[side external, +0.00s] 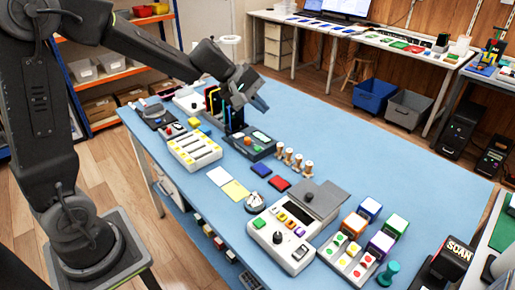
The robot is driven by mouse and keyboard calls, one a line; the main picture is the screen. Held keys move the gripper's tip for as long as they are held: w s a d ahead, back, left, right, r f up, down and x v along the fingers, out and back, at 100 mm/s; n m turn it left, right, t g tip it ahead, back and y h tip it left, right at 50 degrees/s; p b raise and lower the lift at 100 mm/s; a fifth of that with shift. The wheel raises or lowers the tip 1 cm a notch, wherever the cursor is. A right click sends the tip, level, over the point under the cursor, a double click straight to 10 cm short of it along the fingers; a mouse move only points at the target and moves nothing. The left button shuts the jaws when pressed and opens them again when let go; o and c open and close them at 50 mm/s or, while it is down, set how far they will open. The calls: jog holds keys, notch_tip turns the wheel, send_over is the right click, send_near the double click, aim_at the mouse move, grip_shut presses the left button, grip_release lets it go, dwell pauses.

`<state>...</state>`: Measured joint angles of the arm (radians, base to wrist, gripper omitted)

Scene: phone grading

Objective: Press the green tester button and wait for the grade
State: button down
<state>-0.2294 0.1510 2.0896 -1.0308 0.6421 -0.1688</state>
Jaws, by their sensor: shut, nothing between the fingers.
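My gripper (240,100) is shut and empty. It is above the far left part of the blue table, close over dark upright slabs (234,118) with coloured edges. A dark tester-like unit (263,149) lies just in front of them, with a small green patch (261,136) on top. I cannot tell whether that patch is a button or a screen. A white control box (285,262) nearer the camera also has a small green button (259,223) among coloured ones. My gripper is well away from that box. No grade can be read.
The blue table (340,135) has free room at its far right. A white tray with yellow parts (194,150) stands left of the dark unit. Wooden pegs (288,157), red and blue pads (279,184) and coloured blocks (370,208) stand to the right and nearer.

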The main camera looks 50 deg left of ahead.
jog(key=w+a+f+n, duration=0.4)
jog(key=w+a+f, duration=0.1)
jog(key=n+t+y, duration=0.1)
jog(key=n+t, duration=0.1)
jog(key=n, duration=0.3)
send_over(257, 149)
notch_tip(257, 149, down, 6)
jog(key=shift+w+f, duration=0.15)
jog(key=shift+f, duration=0.05)
jog(key=shift+f, duration=0.1)
jog(key=shift+f, duration=4.3)
jog(key=shift+f, duration=0.4)
jog(key=shift+f, duration=0.5)
jog(key=shift+r, duration=0.9)
